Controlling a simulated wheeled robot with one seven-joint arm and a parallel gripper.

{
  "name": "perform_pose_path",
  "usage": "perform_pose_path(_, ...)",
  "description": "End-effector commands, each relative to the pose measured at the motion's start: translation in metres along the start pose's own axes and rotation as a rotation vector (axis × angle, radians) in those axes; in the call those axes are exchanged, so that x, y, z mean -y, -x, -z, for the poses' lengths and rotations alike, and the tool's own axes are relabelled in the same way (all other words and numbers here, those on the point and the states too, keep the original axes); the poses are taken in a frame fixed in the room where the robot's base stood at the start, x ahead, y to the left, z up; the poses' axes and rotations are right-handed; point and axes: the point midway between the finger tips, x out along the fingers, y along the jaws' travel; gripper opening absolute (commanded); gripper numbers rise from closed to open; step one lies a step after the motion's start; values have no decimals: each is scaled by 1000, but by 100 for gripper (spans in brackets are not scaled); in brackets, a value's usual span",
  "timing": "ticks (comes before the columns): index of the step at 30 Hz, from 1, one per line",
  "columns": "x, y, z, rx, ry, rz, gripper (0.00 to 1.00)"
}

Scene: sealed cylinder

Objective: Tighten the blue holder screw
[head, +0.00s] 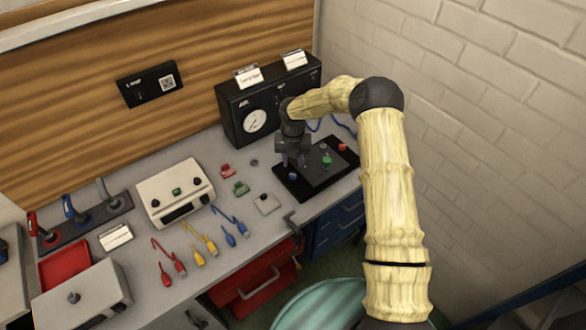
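A black holder plate (318,182) lies on the workbench below the black gauge box. A small blue screw knob (293,176) sits near its left front. A green knob (326,161) and a red knob (342,147) are also on the plate. My gripper (293,160) points down over the plate's left part, just behind the blue screw in the picture. Its two fingers look apart with nothing clear between them. I cannot tell how high the fingertips are above the plate or whether they touch anything. The gripper and arm hide part of the plate's back side.
A black gauge box (237,100) stands behind the plate. A white box (174,194) with a green button, small red and green blocks, and colored cables (198,258) lie to the left. A white brick wall (480,110) is at right.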

Motion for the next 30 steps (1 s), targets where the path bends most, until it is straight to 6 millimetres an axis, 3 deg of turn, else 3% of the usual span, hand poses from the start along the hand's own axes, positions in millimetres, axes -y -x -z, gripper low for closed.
perform_pose_path(6,0,-35,1,-3,0,1,34)
perform_pose_path(12,0,-57,0,-1,0,0,34)
perform_pose_path(23,0,-63,0,0,0,0,34)
perform_pose_path(27,0,-63,0,0,-1,0,6)
perform_pose_path(28,0,-63,0,0,0,0,2)
perform_pose_path(30,0,-63,0,0,-1,0,2)
